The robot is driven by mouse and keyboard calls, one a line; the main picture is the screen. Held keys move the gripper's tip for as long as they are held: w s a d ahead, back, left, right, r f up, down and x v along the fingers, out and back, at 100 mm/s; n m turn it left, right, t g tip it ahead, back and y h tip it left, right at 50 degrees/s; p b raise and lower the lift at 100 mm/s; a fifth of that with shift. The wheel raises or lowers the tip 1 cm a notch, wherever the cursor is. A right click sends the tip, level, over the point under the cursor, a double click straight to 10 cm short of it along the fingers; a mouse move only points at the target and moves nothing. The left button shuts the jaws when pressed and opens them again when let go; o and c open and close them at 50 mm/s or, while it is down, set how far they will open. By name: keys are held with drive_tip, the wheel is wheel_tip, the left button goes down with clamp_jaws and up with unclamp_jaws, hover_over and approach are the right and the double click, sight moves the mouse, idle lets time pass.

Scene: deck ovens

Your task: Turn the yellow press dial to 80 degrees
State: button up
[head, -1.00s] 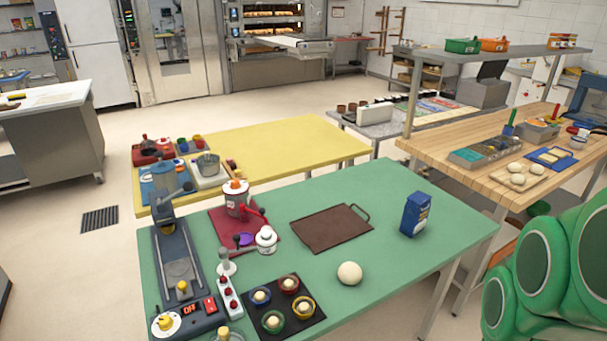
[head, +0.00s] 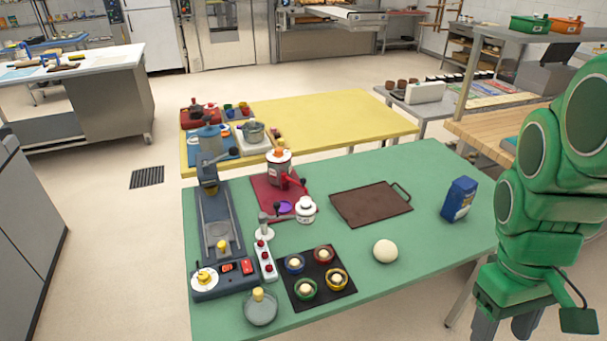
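The yellow press dial (head: 205,278) is a yellow knob on a white round face. It sits at the front left of the dark press (head: 217,215) on the green table; its angle is too small to read. A red display (head: 227,267) and a red switch (head: 247,266) sit to its right. A second yellow knob (head: 221,246) stands further back on the press. My gripper (head: 506,328) hangs at the bottom right, far from the dial. Its two dark fingers are apart and nothing shows between them; their tips are cut by the frame edge.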

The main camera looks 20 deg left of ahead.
drive_tip(key=w+a+f+t, duration=0.1)
drive_tip(key=w+a, duration=0.4)
drive_tip(key=a, duration=0.4)
drive_tip(key=w+a+f+n, duration=0.1)
drive_tip(key=w+a, duration=0.4)
drive_tip(key=a, duration=0.3)
drive_tip(key=w+a+f+t, duration=0.1)
drive_tip(key=w+a+f, duration=0.1)
drive_tip(key=w+a, duration=0.5)
drive_tip(key=n+y, duration=0.1)
drive_tip(key=y, duration=0.1)
hover_over(203, 275)
wheel_tip(203, 275, down, 13)
drive_tip(key=shift+w+d+r, duration=0.1)
drive_tip(key=shift+r, duration=0.05)
drive_tip(key=shift+f, duration=4)
